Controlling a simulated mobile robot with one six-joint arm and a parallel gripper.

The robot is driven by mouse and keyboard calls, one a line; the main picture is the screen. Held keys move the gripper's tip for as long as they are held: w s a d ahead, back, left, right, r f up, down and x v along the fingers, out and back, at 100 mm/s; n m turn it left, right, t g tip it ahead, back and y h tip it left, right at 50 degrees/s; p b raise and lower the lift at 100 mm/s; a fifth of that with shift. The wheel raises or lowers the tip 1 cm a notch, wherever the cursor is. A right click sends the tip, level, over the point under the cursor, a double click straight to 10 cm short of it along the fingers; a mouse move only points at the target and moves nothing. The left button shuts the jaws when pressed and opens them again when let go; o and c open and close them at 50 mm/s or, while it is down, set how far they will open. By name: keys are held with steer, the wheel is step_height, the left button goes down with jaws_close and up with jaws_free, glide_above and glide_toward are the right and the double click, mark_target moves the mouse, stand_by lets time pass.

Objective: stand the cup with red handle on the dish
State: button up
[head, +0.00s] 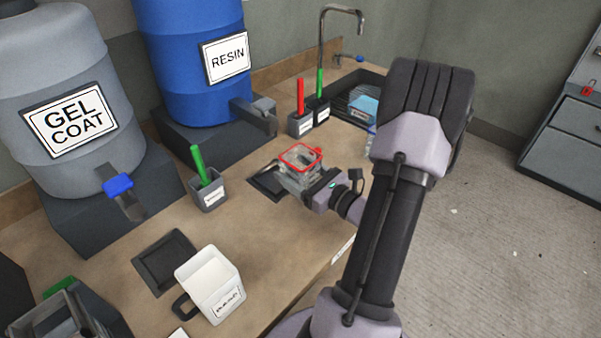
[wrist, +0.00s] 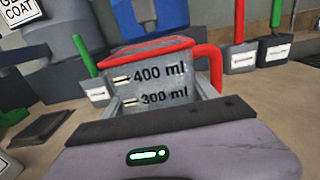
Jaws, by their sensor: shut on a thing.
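The cup with red handle is a clear measuring cup (head: 297,172) with a red rim, at the middle of the head view. In the wrist view the cup (wrist: 155,80) shows 400 ml and 300 ml marks, its red handle at right. My gripper (head: 302,183) is shut on the cup, which looks upright. A dark square dish (head: 262,185) lies at the cup's left, partly hidden behind it. I cannot tell whether the cup's base touches it. A second dark square dish (head: 166,263) lies nearer, empty; it seems to show in the wrist view (wrist: 38,129).
A white cup with a dark handle (head: 212,286) stands at the front. A holder with a green stick (head: 208,193) stands left of my gripper, two more (head: 300,124) behind. Blue resin (head: 190,60) and grey gel coat drums (head: 60,110) line the back.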

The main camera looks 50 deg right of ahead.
steer(key=w, duration=0.6)
steer(key=w+p, duration=0.1)
steer(key=w, duration=0.2)
steer(key=shift+d+f, duration=0.2)
steer(key=shift+d, duration=0.2)
steer(key=shift+f+b, duration=0.9)
steer(key=shift+f, duration=0.05)
steer(key=shift+f, duration=0.3)
steer(key=o, duration=1.5)
steer(key=shift+c, duration=0.2)
steer(key=shift+s, duration=0.1)
steer(key=s+p, duration=0.1)
steer(key=s, duration=0.4)
steer(key=s+a+p, duration=0.1)
steer(key=s, duration=0.5)
steer(key=s+p, duration=0.1)
steer(key=s, duration=0.4)
steer(key=shift+s+a+r, duration=0.1)
steer(key=shift+s+a, duration=0.1)
steer(key=shift+a, duration=0.1)
steer(key=shift+s+a, duration=0.1)
steer(key=shift+s, duration=0.3)
